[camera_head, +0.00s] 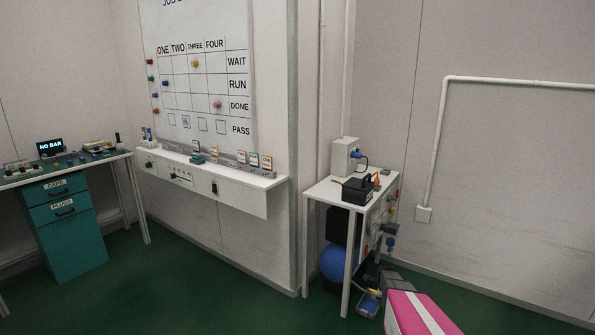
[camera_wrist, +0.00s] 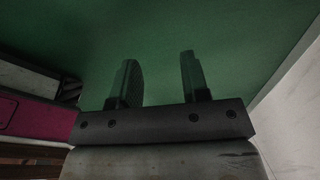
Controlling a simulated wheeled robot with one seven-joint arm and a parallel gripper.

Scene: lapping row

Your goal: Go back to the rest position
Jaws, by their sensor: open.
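My gripper (camera_wrist: 157,80) shows in the wrist view with its two dark fingers apart and nothing between them. Green floor (camera_wrist: 155,25) lies beyond the fingertips. In the head view the pink part with a white stripe (camera_head: 418,312) shows at the bottom edge. I do not make out the gripper's fingers in the head view.
A white side table (camera_head: 325,190) with a black box (camera_head: 357,190) stands right of centre, a blue ball (camera_head: 333,264) beneath it. A wall shelf (camera_head: 240,198) sits under a job board (camera_head: 202,75). A bench with teal drawers (camera_head: 68,235) is at left. Green floor between is clear.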

